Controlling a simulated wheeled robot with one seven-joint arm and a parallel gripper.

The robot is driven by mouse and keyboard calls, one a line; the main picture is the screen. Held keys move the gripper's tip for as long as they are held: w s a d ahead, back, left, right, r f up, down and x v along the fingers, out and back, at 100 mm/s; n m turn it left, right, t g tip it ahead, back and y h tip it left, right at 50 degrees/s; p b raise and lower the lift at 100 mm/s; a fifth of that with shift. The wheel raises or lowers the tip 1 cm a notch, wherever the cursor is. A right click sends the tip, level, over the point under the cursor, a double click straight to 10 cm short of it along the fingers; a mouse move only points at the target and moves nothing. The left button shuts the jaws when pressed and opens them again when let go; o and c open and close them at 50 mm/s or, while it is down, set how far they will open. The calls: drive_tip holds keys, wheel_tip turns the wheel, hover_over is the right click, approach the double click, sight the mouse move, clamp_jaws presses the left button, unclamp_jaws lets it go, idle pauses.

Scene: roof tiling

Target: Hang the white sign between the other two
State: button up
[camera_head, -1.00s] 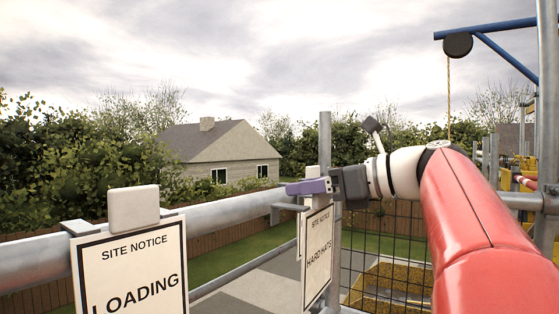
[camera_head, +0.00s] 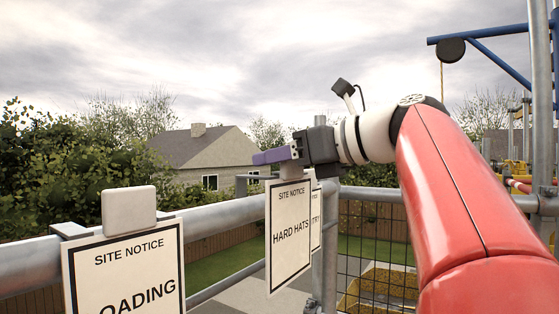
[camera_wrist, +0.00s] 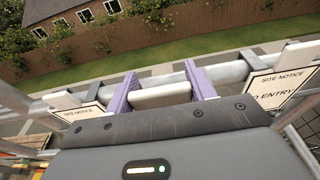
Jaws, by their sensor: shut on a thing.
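My gripper (camera_head: 272,156) has purple fingers and is shut on the pale block at the top of the white "HARD HATS" sign (camera_head: 289,240). The sign hangs below the fingers, roughly upright and angled to the head view, beside the grey rail. The wrist view shows the pale block (camera_wrist: 160,95) between the fingers, close to the rail; contact is unclear. The "LOADING" sign (camera_head: 125,270) hangs on the rail at the near left. A sign ending in "TRY" (camera_head: 316,220) shows partly behind the held one; the wrist view shows "NO ENTRY" (camera_wrist: 285,80) at right.
The thick grey rail (camera_head: 215,219) runs from the near left into the distance. An upright pole and a dark wire mesh (camera_head: 370,240) stand right of the held sign. A blue hoist arm (camera_head: 485,33) is at the upper right. Open air lies above the rail.

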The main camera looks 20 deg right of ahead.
hover_over(245, 202)
drive_tip(key=shift+f+b, duration=1.45)
drive_tip(key=shift+f, duration=0.55)
drive_tip(key=o, duration=1.4)
drive_tip(key=shift+f, duration=0.1)
drive_tip(key=v, duration=0.7)
drive_tip(key=shift+s+d, duration=0.15)
drive_tip(key=shift+s, duration=0.1)
drive_tip(key=shift+s+d, duration=0.1)
drive_tip(key=shift+s, duration=0.05)
